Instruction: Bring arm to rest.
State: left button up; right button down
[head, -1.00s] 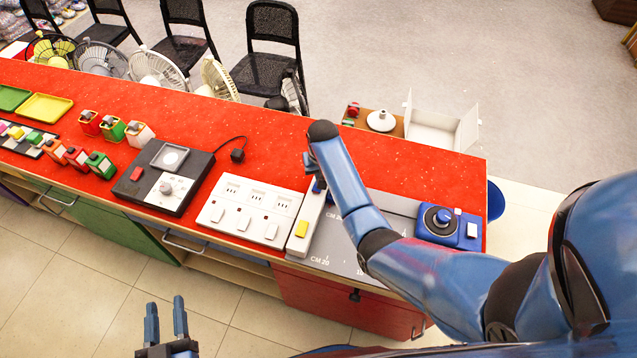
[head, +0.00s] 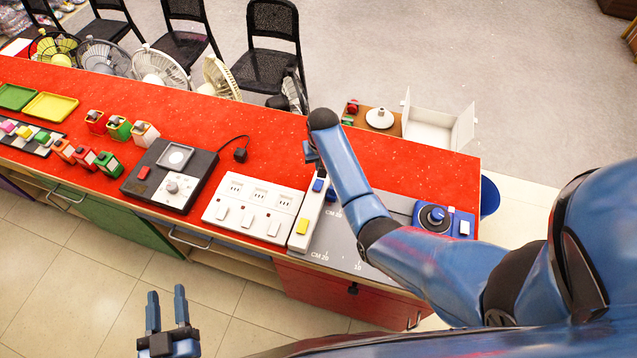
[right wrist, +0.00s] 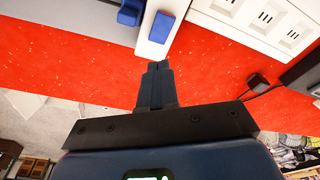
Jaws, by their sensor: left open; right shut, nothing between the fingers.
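My right arm (head: 348,180) reaches out over the red counter. Its gripper (head: 312,155) is mostly hidden behind the forearm in the head view. In the right wrist view the right gripper (right wrist: 158,66) is shut with nothing between its fingers, over red counter surface. A white switch bar (head: 309,215) with a blue button and a yellow button lies close by; its blue-button end (right wrist: 162,27) shows just beyond the fingertips, apart from them in the picture. My left gripper (head: 167,303) is open and empty over the tiled floor, in front of the counter.
The red counter (head: 270,135) carries a white socket panel (head: 252,207), a dark device with a dial (head: 170,176), a grey measuring mat (head: 335,246) and a blue knob box (head: 443,219). Fans and black chairs stand behind it. Tiled floor lies in front.

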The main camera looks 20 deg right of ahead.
jog(key=shift+w, duration=0.15)
jog(key=w+r+t, duration=0.7)
jog(key=w, duration=0.2)
jog(key=s+d+r+n+t+b, duration=0.2)
jog(key=s+t+b, duration=0.9)
jog(key=s, duration=2.3)
jog(key=s+d+f+m+g+b, duration=0.1)
jog(key=s+f+g+b, duration=0.1)
jog(key=s+f, duration=0.4)
jog(key=s, duration=0.3)
jog(key=shift+s+d+f+b, duration=0.15)
jog(key=shift+d+f+b, duration=0.05)
jog(key=shift+d+b, duration=0.15)
jog(key=shift+s, duration=0.1)
